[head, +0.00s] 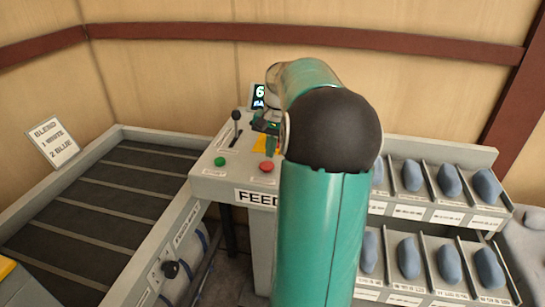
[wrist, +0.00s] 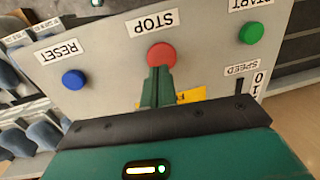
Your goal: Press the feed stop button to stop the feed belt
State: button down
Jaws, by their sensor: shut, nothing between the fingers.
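The red stop button (head: 267,166) sits on the grey feed console, near its front edge. In the wrist view the red button (wrist: 162,53) lies beside an upside-down STOP label (wrist: 152,23). My gripper (head: 271,146) is just behind the red button in the head view. In the wrist view its green fingers (wrist: 159,72) are together and empty, with the tips overlapping the button's lower edge. I cannot tell whether they touch it. The feed belt (head: 95,195) is dark with pale cross strips and runs along the left. My arm hides the console's right part.
A green start button (head: 220,161) and a black lever (head: 236,125) stand left of the red button. A blue reset button (wrist: 74,80) shows in the wrist view. Racks of blue lumps (head: 412,176) stand at right. A blend sign (head: 51,142) stands beyond the belt.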

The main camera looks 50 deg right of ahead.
notch_tip(320, 180, up, 10)
jog(key=d, duration=0.1)
jog(key=shift+s+r, duration=0.2)
jog(key=shift+s, duration=0.15)
jog(key=shift+s+d, duration=0.1)
jog(key=shift+d, duration=0.05)
dwell(0.5)
